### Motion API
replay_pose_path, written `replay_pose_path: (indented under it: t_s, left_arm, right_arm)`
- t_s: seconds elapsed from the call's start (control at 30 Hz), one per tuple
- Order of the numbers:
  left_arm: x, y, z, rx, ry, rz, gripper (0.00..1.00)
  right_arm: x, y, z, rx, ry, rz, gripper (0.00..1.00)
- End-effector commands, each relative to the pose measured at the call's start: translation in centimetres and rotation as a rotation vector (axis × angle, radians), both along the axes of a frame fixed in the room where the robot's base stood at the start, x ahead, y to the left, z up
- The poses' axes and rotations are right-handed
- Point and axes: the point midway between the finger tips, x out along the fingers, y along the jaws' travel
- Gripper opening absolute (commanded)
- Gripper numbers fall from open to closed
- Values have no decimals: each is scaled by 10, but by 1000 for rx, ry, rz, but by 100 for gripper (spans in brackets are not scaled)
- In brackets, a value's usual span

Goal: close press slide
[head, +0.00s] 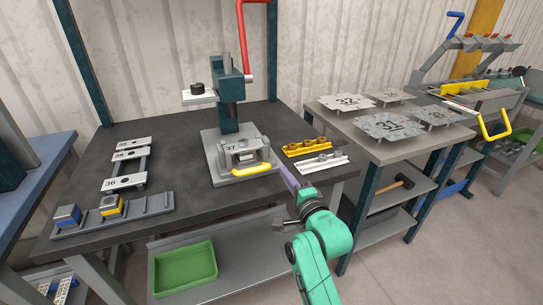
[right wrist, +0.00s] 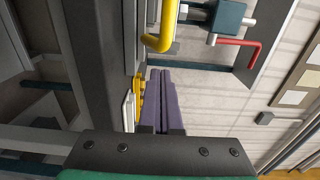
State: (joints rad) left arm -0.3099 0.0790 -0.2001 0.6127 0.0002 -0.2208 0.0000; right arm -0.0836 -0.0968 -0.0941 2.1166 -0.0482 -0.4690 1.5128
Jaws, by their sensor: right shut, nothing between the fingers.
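The press (head: 232,112) stands on the dark table with a grey base, a teal column and a red lever (head: 243,40). Its slide (head: 243,156), marked 37, sits low at the front of the base and carries a yellow handle (head: 251,170) along its front edge. The handle also shows in the right wrist view (right wrist: 162,40), above my fingertips. My right gripper (head: 286,176) has purple fingers, shut and empty, just right of the handle and apart from it. It also shows in the right wrist view (right wrist: 160,75). My left gripper is not in view.
A yellow toothed bar (head: 306,147) and a white one (head: 321,162) lie right of the press, close to my right fingers. Numbered plates (head: 125,183) and a grey rail with two blocks (head: 115,215) are at left. A side table (head: 405,150) holds metal plates.

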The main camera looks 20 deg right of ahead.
Motion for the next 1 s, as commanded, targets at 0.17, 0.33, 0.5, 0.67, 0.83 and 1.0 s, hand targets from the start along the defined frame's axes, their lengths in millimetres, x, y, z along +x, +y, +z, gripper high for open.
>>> replay_pose_path:
  t_s: [0.17,0.33,0.5,0.67,0.83,1.0]
  left_arm:
    - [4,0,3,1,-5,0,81]
    - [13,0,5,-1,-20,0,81]
    - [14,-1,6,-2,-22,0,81]
    - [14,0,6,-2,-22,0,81]
    - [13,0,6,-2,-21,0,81]
    - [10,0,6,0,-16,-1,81]
  right_arm:
    - [40,3,1,-3,-1,0,0]
    - [74,5,1,-3,0,1,0]
    - [90,6,0,-3,0,0,0]
    - [92,6,0,-3,0,0,0]
    - [92,6,0,-3,0,1,0]
    - [103,6,1,-1,-1,-1,0]
